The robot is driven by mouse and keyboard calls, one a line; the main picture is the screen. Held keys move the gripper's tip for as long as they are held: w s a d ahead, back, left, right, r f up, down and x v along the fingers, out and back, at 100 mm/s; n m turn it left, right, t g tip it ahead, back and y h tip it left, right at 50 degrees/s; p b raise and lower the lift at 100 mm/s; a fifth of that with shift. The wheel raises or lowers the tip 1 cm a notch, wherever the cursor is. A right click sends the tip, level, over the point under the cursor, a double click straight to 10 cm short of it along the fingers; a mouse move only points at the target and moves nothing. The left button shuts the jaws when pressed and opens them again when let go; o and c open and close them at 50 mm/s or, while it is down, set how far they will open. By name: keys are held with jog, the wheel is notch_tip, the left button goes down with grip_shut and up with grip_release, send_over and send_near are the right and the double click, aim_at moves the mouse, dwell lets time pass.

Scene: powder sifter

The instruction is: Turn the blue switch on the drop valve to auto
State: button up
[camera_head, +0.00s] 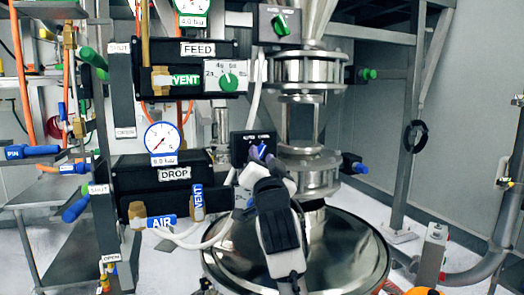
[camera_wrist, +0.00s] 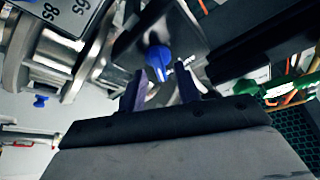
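The blue switch (camera_head: 262,150) sits on a dark box (camera_head: 240,147) to the right of the DROP panel (camera_head: 172,173). My gripper (camera_head: 268,161) is close in front of it and partly hides it in the head view. In the wrist view the blue switch (camera_wrist: 157,58) sticks out from the dark face, at or just beyond the fingertips. My gripper (camera_wrist: 161,77) is open there, its two purple fingers apart with the switch lined up with the gap. I cannot tell whether they touch it. The labels by the switch are too small to read.
A green switch (camera_head: 281,25) sits on another dark box above. The FEED panel (camera_head: 185,66) with a green dial (camera_head: 228,80) is above the DROP panel. A steel valve column (camera_head: 309,125) stands to the right, over a round steel lid (camera_head: 345,250). Blue-handled AIR and VENT valves are at lower left.

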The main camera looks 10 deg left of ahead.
jog(key=shift+w+a, duration=0.1)
jog(key=shift+w, duration=0.15)
grip_shut()
jog(key=shift+n+y+b, duration=0.3)
jog(key=shift+n+y, duration=0.1)
jog(key=shift+n, duration=0.2)
jog(key=n+y+b, duration=0.1)
jog(key=n, duration=0.1)
jog(key=shift+f+n, duration=0.1)
jog(key=shift+n, duration=0.3)
jog(key=n+y+b, duration=0.1)
jog(key=n, duration=0.1)
jog(key=n+g+y+b, duration=0.1)
jog(key=n+y, duration=0.1)
jog(key=n, duration=0.1)
jog(key=shift+g+b, duration=0.3)
jog(key=n+g+y, duration=0.1)
jog(key=n, duration=0.1)
jog(key=n+g+b, duration=0.1)
jog(key=n, duration=0.2)
jog(key=n+g+y+b, duration=0.1)
jog(key=n, duration=0.2)
jog(key=shift+y, duration=0.3)
jog(key=shift+r+n, duration=0.2)
jog(key=shift+n, duration=0.2)
